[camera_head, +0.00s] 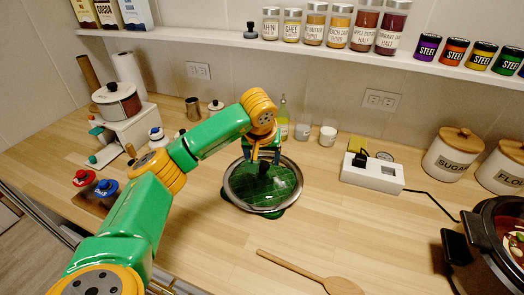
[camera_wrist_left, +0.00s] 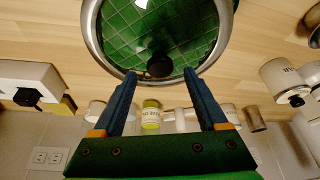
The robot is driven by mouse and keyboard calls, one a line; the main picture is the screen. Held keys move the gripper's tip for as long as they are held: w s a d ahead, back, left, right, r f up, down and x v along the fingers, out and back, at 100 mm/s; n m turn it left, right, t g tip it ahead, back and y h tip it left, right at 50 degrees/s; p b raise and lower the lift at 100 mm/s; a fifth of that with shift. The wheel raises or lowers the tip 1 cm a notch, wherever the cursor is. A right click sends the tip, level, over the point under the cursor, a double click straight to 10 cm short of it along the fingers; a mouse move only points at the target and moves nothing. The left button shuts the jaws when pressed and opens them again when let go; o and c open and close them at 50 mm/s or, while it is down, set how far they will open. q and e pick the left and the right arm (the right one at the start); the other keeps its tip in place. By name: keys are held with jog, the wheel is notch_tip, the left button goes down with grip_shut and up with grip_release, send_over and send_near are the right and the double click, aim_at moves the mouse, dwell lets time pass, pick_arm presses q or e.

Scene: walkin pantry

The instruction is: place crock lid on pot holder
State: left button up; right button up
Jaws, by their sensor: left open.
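The crock lid (camera_head: 231,191) is round clear glass with a steel rim and a black knob. It lies on the green quilted pot holder (camera_head: 276,213), whose stitching shows through the glass and whose edges stick out at the front. The lid fills the top of the left wrist view (camera_wrist_left: 113,64), with its black knob (camera_wrist_left: 160,66) in the middle. My left gripper (camera_head: 264,160) is open above the lid, pointing down. In the wrist view its fingertips stand apart on either side of the knob, with gaps. My right gripper is not in view.
A wooden spoon (camera_head: 318,277) lies in front on the counter. A white power strip (camera_head: 372,174) is to the right, and a slow cooker (camera_head: 489,250) stands at the right edge. Jars and bottles stand behind the lid. Red and blue-topped items (camera_head: 84,177) are at the left.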

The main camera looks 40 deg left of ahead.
pick_arm(q)
jog(key=v, duration=1)
jog(key=shift+s+r, duration=0.1)
jog(key=shift+s, duration=0.05)
